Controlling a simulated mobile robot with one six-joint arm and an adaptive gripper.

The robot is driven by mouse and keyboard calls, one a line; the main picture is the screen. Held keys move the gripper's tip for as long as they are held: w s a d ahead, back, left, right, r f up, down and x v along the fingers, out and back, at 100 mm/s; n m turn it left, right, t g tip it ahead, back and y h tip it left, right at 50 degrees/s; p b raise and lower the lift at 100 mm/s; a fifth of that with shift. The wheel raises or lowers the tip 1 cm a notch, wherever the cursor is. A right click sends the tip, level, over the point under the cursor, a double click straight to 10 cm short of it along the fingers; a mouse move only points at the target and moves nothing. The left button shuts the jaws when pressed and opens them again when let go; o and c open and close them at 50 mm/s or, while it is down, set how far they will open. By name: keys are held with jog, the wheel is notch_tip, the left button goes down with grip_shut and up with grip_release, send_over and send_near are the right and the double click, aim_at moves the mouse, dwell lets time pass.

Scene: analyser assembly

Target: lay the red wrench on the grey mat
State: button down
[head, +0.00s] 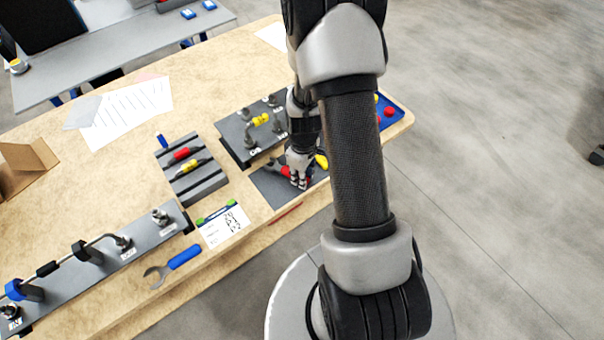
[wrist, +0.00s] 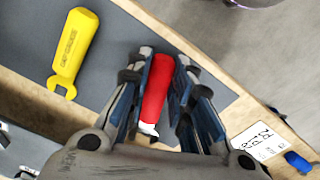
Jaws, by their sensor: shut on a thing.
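The red wrench (wrist: 157,86) is between the fingers of my gripper (wrist: 158,100) in the wrist view, its red handle gripped and a bit of its metal end showing below. In the head view its red handle (head: 286,171) shows beside my gripper (head: 298,182), over the grey mat (head: 268,188). The mat (wrist: 120,45) lies under and around the wrench in the wrist view. I cannot tell whether the wrench touches it. A yellow wrench (wrist: 75,45) lies on the mat to the left of my gripper; part of it (head: 321,160) shows in the head view.
A dark block with pegs (head: 240,140) stands behind the mat. A grey slotted rack (head: 195,180) holds a red and a yellow tool. A white label card (head: 225,226), a blue wrench (head: 184,256) and a long rail fixture (head: 140,243) lie left. A blue tray (head: 400,113) is at right.

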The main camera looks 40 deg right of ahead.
jog(key=shift+f+b, duration=0.35)
jog(key=shift+f, duration=0.05)
dwell(0.4)
jog(key=c, duration=1.3)
grip_release()
jog(key=shift+c, duration=0.2)
jog(key=shift+r, duration=0.1)
notch_tip(320, 180, up, 12)
jog(key=shift+s, duration=0.15)
jog(key=s+a+r+m+t, duration=0.1)
jog(key=s+a+r, duration=0.1)
jog(key=a+r, duration=0.35)
jog(key=s+a+r+m+t, duration=0.1)
jog(key=s+a+r, duration=0.15)
jog(key=r, duration=0.65)
jog(key=s+a+r+m+t, duration=0.1)
jog(key=s+a+r, duration=0.2)
jog(key=s, duration=0.2)
jog(key=s+a+r+m+t, duration=0.1)
jog(key=s+a+r, duration=0.2)
jog(key=s+r, duration=0.1)
jog(key=shift+s+a+m, duration=0.25)
jog(key=shift+s+m, duration=0.15)
jog(key=shift+s, duration=0.3)
